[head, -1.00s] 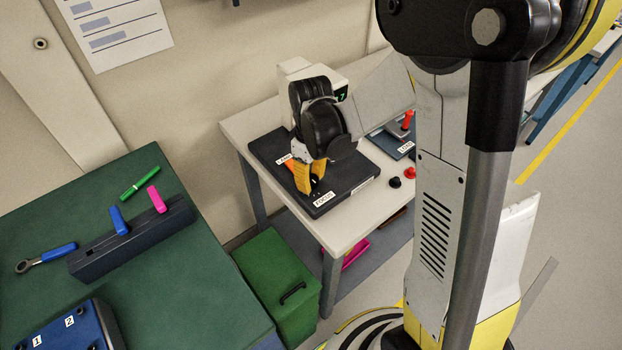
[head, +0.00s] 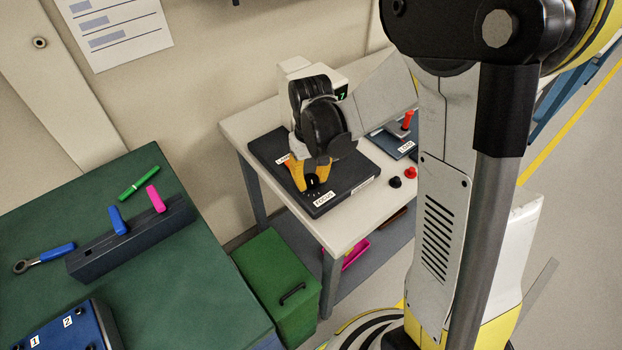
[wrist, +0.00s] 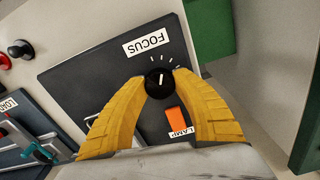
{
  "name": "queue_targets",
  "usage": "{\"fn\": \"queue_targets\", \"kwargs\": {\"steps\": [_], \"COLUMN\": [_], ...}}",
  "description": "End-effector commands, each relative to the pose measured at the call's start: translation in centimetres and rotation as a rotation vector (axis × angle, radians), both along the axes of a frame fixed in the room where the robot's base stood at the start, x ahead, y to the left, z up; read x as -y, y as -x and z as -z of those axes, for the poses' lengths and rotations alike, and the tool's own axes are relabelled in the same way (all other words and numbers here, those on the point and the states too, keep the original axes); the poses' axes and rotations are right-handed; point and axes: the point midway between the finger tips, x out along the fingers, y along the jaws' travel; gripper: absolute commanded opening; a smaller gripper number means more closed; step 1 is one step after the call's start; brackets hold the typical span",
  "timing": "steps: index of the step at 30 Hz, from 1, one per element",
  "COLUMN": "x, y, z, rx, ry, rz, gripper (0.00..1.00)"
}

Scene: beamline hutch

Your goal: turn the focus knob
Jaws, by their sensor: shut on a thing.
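The focus knob (wrist: 159,83) is round and black with a white pointer line. It sits on a dark panel (wrist: 88,75) beside the white FOCUS label (wrist: 147,43), with white tick marks around it. My gripper (wrist: 159,82) has its yellow fingers closed on either side of the knob in the wrist view. In the head view my gripper (head: 312,180) is over the same panel (head: 352,180), and the knob shows partly between the fingertips. The FOCUS label (head: 325,199) lies in front of it.
An orange lamp switch (wrist: 177,121) is close to the knob, between my fingers. A LOAD panel (wrist: 25,130) with a lever stands beside the dark panel. Black and red buttons (head: 409,172) are on the table. A green cabinet (head: 275,290) stands beside the table.

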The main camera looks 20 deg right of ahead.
Motion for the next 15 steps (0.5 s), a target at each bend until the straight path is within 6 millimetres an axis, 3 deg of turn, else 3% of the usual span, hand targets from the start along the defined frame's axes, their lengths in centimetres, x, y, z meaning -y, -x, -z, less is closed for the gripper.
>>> {"fn": "queue_targets", "kwargs": {"steps": [15], "x": [0.04], "y": [0.04], "z": [0.05], "rx": [0.000], "ry": [0.000], "rz": [0.488], "gripper": [0.03]}}
